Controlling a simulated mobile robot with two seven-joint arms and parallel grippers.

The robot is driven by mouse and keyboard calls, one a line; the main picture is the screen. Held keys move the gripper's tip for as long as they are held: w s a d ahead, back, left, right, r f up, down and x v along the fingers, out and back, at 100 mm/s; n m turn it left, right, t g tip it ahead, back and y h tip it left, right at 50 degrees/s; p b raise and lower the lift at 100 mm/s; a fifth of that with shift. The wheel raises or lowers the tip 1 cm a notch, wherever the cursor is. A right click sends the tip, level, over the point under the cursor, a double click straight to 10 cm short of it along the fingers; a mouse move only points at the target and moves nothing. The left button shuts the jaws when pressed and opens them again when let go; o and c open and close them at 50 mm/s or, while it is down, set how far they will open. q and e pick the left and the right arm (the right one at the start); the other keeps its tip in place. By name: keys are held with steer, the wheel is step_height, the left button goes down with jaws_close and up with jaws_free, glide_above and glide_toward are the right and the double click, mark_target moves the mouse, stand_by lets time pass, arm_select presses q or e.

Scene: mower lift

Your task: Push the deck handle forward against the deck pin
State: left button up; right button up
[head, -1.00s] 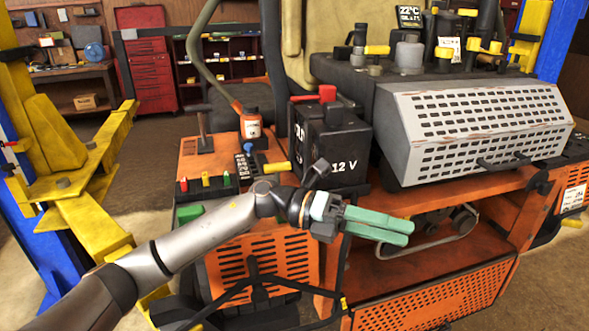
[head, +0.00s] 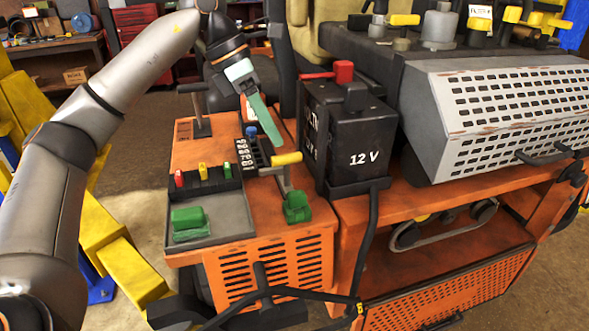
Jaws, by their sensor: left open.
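A lever with a yellow grip (head: 286,159) stands on the orange panel right of a black numbered block; I take it for the deck handle. A blue-topped pin (head: 251,132) stands at that block, behind and left of the yellow grip; I take it for the deck pin. A small gap shows between grip and pin. My left gripper (head: 268,127) is open, with green fingers pointing down above the panel, just right of the blue top in the picture. One finger largely hides the other. Whether it touches anything I cannot tell. My right gripper is not in view.
A black 12 V battery (head: 345,135) stands close on the right. A black T-handle (head: 200,110) rises at the back left. A grey tray (head: 235,215) holds a green block (head: 188,219). A green piece (head: 297,207) sits at the panel's front. A perforated grey cover (head: 450,165) is further right.

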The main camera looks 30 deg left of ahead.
mark_target(289, 164)
arm_select(q)
steer(key=x, duration=1)
jaws_close()
stand_by(1.2)
